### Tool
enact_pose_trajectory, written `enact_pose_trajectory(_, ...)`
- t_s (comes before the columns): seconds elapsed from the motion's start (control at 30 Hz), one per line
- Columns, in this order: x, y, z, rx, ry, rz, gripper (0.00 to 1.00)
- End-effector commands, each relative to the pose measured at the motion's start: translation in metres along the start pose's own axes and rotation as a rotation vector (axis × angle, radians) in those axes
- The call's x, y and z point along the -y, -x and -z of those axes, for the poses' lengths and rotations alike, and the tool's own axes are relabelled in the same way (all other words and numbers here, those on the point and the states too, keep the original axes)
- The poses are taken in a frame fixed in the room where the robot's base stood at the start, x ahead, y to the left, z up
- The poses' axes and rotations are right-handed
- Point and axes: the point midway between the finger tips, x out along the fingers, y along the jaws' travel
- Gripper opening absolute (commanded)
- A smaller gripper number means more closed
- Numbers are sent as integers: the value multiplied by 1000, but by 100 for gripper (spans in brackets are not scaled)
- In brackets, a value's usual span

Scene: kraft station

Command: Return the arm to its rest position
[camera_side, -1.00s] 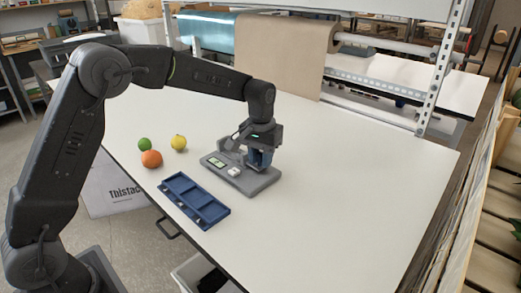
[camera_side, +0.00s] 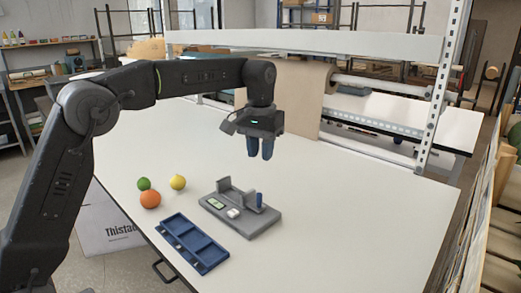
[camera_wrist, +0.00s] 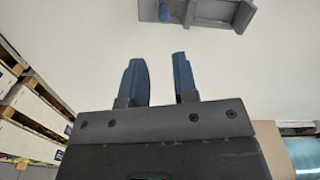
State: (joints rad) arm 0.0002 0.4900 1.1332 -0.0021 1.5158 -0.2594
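My gripper (camera_side: 260,155) hangs pointing down in the air, well above the table. Its two blue fingers are apart with nothing between them, as the wrist view shows (camera_wrist: 158,62). Below it a grey fixture (camera_side: 264,221) rests on the table, with upright grey walls, a small greenish display and a white part on it. A small blue upright piece (camera_side: 260,200) stands at its right side, clear of the fingers. The wrist view shows part of the fixture (camera_wrist: 215,10) and the blue piece (camera_wrist: 165,12) at the top edge.
A blue compartment tray (camera_side: 207,252) lies near the table's front edge. A green fruit (camera_side: 143,184), an orange one (camera_side: 150,199) and a yellow one (camera_side: 178,182) sit left of the fixture. A brown paper roll (camera_side: 298,100) and metal rack stand behind. The right side of the table is clear.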

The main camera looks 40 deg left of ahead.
Motion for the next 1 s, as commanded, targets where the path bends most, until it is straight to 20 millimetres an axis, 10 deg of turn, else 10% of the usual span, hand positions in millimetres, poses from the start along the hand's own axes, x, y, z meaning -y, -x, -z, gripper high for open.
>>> enact_pose_trajectory(0.47, 3, 7, -9, -19, -9, -5, 27)
enact_pose_trajectory(1.0, 49, 30, -182, -305, -159, -54, 27)
